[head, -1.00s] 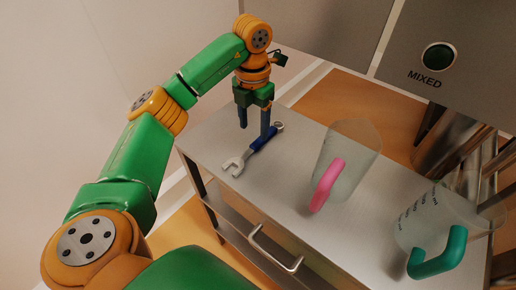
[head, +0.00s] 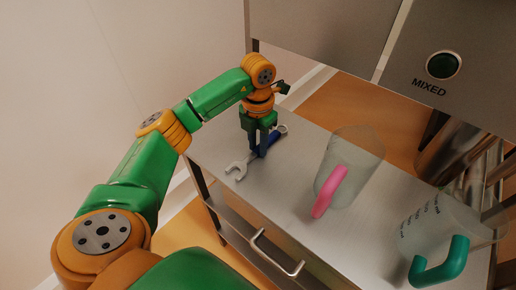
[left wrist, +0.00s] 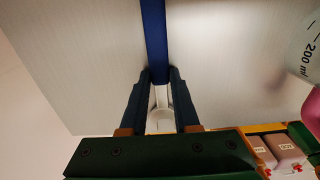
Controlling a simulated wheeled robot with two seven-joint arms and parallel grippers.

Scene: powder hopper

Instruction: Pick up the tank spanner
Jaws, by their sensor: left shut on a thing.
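The tank spanner (head: 238,168) lies on the steel cart top, with a silver open jaw at its near end and a blue handle. Its ring end (head: 282,130) shows beyond the gripper at the upper right. My left gripper (head: 261,150) points down and is shut on the blue handle near its middle. In the left wrist view the blue handle (left wrist: 153,40) runs up the picture from between the two fingers (left wrist: 160,88). The spanner appears to be at the level of the cart top; I cannot tell any gap below it. My right gripper is out of view.
A clear jug with a pink handle (head: 329,192) stands right of the spanner on the cart top (head: 285,205). A clear jug with a green handle (head: 440,262) stands farther right. A steel panel with a green "MIXED" button (head: 443,65) is behind.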

